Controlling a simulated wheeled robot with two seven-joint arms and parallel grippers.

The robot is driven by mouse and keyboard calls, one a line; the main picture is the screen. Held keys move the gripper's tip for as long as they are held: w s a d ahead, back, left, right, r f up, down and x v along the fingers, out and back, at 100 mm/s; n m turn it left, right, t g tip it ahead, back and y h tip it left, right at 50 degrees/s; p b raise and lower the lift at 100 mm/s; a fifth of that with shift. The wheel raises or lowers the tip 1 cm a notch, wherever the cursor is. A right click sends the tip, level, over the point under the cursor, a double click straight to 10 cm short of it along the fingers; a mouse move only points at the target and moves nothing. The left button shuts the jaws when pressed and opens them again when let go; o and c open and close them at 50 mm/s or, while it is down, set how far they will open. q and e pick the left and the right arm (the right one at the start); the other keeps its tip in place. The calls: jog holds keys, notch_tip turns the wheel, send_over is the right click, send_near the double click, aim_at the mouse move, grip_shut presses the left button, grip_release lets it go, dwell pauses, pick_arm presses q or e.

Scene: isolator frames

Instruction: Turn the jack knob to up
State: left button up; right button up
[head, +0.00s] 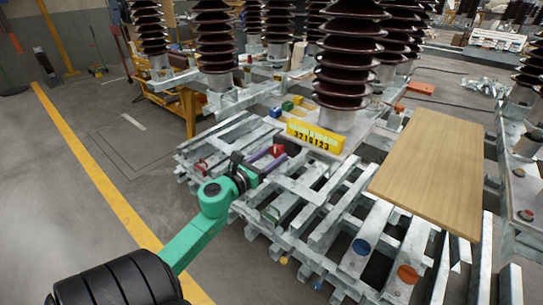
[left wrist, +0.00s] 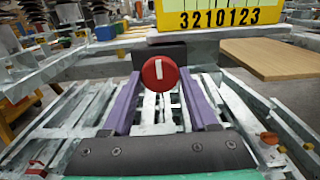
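The jack knob is a round red disc (left wrist: 159,74) with a white bar that stands almost upright, its top leaning slightly left. It also shows as a small red shape (head: 278,150) in the head view, just below the yellow plate. In the head view the left gripper (head: 266,157) reaches the knob from the lower left. I cannot tell how deep the knob sits between the fingertips. My right gripper is not in view.
A yellow plate (head: 315,137) with digits sits just above the knob. A wooden board (head: 428,165) lies to the right on the grey metal slats. Tall brown ribbed insulators (head: 347,62) stand behind. Open floor lies left, with a yellow line (head: 92,165).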

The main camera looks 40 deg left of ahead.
pick_arm(q)
jog(key=shift+c, duration=1.1)
